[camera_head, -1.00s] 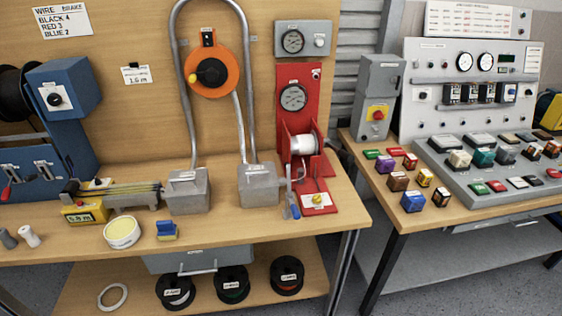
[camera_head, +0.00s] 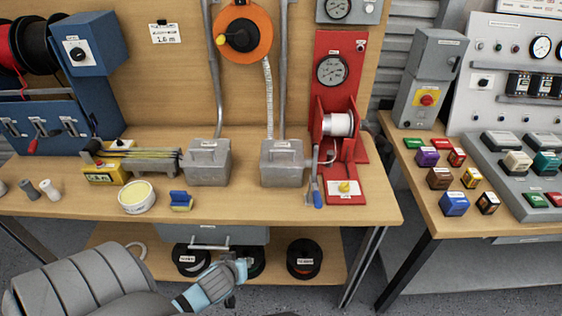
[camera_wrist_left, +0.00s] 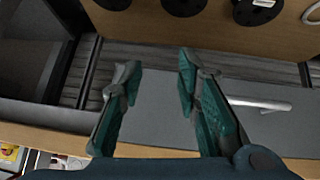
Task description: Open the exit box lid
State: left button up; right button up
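Two grey metal boxes with lids stand on the workbench, each below a bent conduit pipe. One is the left box (camera_head: 208,162), the other the right box (camera_head: 282,163). Both lids look shut in the head view. Their labels are too small to read, so I cannot tell which is the exit box. My left gripper (camera_head: 240,271) is low in front of the bench, below both boxes and apart from them. In the left wrist view its fingers (camera_wrist_left: 158,70) are spread and empty. My right gripper is not in view.
Near the boxes are a blue clip-like piece (camera_head: 181,201), a cream round tin (camera_head: 137,197) and a red winch stand (camera_head: 343,150). A grey drawer (camera_wrist_left: 240,105) with a bar handle hangs under the benchtop. Spools (camera_head: 303,262) sit on the lower shelf.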

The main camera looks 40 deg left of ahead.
pick_arm(q)
jog(key=w+a+r+n+t+y, duration=0.15)
jog(key=w+r+n, duration=0.25)
jog(key=r, duration=0.4)
jog(key=w+a+r+n+t, duration=0.1)
jog(key=w+r+n+t, duration=0.3)
jog(key=r, duration=0.4)
jog(key=n+t+h, duration=0.2)
jog(key=n+t, duration=0.1)
jog(key=n, duration=0.2)
send_near(282, 151)
jog(key=shift+n+y, duration=0.25)
jog(key=shift+n, duration=0.05)
jog(key=b+x, duration=0.2)
jog(key=x, duration=0.8)
jog(key=shift+w+f+b, duration=0.15)
jog(key=shift+f+b, duration=0.05)
jog(key=shift+b, duration=0.1)
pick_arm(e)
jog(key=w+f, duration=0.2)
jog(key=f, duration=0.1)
pick_arm(q)
grip_shut()
